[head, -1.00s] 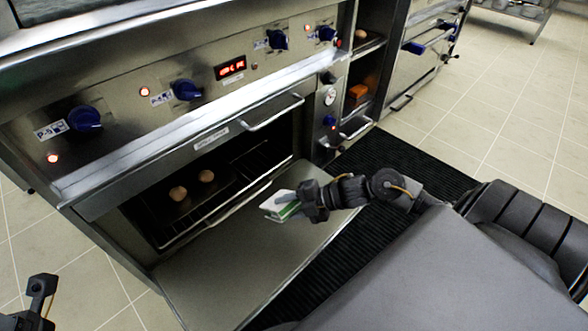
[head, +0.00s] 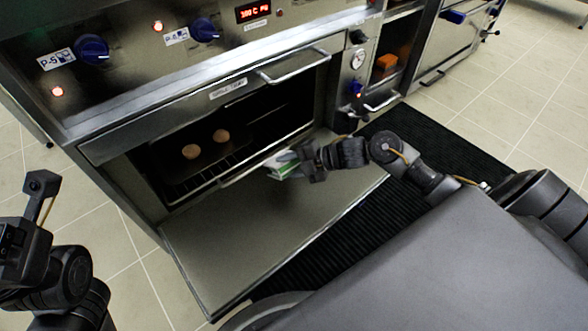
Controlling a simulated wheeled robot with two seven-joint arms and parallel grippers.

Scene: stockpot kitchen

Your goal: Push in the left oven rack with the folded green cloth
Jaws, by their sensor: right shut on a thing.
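The oven door (head: 262,225) hangs open and flat, with the cavity above it. Inside, the left oven rack (head: 214,178) shows its wire bars and front edge, with a dark tray and two round buns (head: 206,144) on it. My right gripper (head: 300,163) is shut on the folded cloth (head: 282,163), which is green with white. It holds the cloth at the oven opening, by the right part of the rack's front; whether the cloth touches the rack I cannot tell. My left gripper (head: 38,195) is at the far left, away from the oven; its jaws are unclear.
A door handle bar (head: 297,68) and blue knobs (head: 92,48) sit above the opening. A side column with a gauge (head: 357,58) and an orange item on a shelf (head: 387,63) stand right. A black ribbed mat (head: 372,190) lies on the tiled floor.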

